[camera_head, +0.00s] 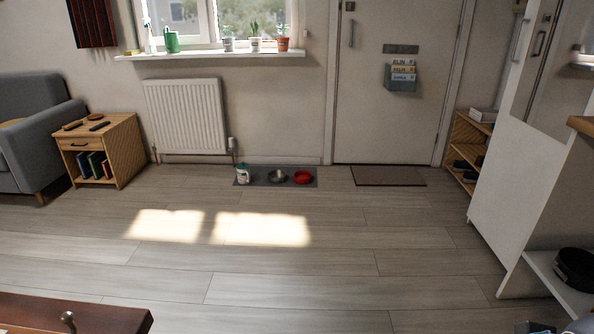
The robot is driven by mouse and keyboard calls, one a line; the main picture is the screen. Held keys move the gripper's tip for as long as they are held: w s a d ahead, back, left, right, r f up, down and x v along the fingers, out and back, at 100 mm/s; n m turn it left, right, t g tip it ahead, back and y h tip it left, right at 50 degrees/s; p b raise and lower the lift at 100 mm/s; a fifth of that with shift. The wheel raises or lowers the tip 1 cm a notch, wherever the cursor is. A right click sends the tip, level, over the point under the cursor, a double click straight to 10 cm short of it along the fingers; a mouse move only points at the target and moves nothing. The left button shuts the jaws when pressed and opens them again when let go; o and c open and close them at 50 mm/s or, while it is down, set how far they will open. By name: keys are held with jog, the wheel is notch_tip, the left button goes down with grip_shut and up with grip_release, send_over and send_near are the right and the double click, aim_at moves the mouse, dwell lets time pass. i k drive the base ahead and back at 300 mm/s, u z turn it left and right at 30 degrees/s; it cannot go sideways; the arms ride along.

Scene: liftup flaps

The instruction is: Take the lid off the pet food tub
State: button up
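A small white and green tub (243,173), which looks like the pet food tub, stands upright at the left end of a grey mat (262,183) on the floor by the far wall. It is too small to make out its lid clearly. A metal bowl (278,176) and a red bowl (303,177) sit on the mat to its right. My gripper is not seen in this view.
A radiator (185,116) is behind and left of the mat, and a wooden side table (103,150) stands farther left. A doormat (388,176) lies before the door. A brown wooden top (100,315) fills the near left corner, white cabinets the right. The middle floor is clear.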

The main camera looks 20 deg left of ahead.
aim_at(243, 166)
jog(key=i, duration=0.65)
jog(key=u, duration=1.85)
jog(key=i, duration=2.05)
jog(key=z, duration=1.2)
